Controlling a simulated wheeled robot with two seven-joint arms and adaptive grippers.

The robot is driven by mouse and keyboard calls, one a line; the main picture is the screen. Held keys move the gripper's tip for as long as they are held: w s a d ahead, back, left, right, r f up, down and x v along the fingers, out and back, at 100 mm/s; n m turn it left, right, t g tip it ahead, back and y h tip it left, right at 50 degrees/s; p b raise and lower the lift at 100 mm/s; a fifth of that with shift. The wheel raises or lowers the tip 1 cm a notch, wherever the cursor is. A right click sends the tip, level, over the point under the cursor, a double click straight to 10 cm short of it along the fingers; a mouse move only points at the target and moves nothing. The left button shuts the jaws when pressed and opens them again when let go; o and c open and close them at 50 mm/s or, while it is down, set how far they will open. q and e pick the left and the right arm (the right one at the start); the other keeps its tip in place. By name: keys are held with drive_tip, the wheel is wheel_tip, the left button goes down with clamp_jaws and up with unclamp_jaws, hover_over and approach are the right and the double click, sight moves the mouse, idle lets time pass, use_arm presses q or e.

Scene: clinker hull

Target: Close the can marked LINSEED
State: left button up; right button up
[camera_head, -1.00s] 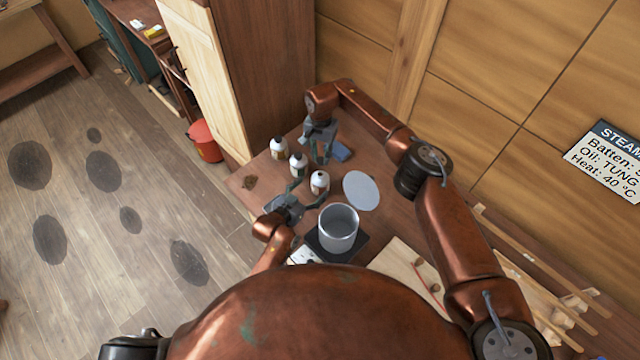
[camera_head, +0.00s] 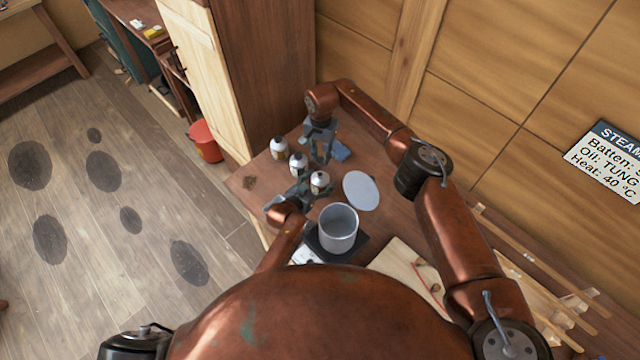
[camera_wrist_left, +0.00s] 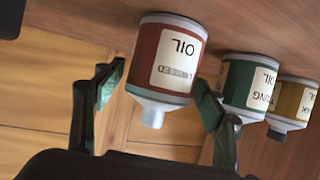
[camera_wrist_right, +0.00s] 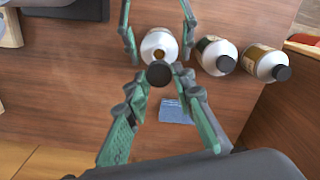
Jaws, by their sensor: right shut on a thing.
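The LINSEED can (camera_wrist_left: 170,60), red with a white label and grey-white shoulder, shows between the parted fingers of my left gripper (camera_wrist_left: 160,78). In the head view the can (camera_head: 319,181) is the nearest of the three cans, beside my left gripper (camera_head: 298,190). In the right wrist view its neck is an uncapped brown opening (camera_wrist_right: 159,52). My right gripper (camera_wrist_right: 160,82) is shut on a small black cap (camera_wrist_right: 158,74), seen just beside that opening; its height over the can is unclear. In the head view my right gripper (camera_head: 321,150) is beyond the can.
The green TUNG can (camera_wrist_left: 248,85) and a yellow can (camera_wrist_left: 292,102) stand in a row alongside; both wear black caps.

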use_arm(q)
drive_tip(key=c, duration=1.6)
drive_tip(key=shift+o, duration=0.2)
use_arm(e)
hover_over(321, 173)
drive_tip(key=shift+a+f, duration=0.1)
drive_tip(key=shift+f, duration=2.4)
drive_tip(key=shift+f, duration=0.9)
drive_tip(key=shift+f, duration=0.55)
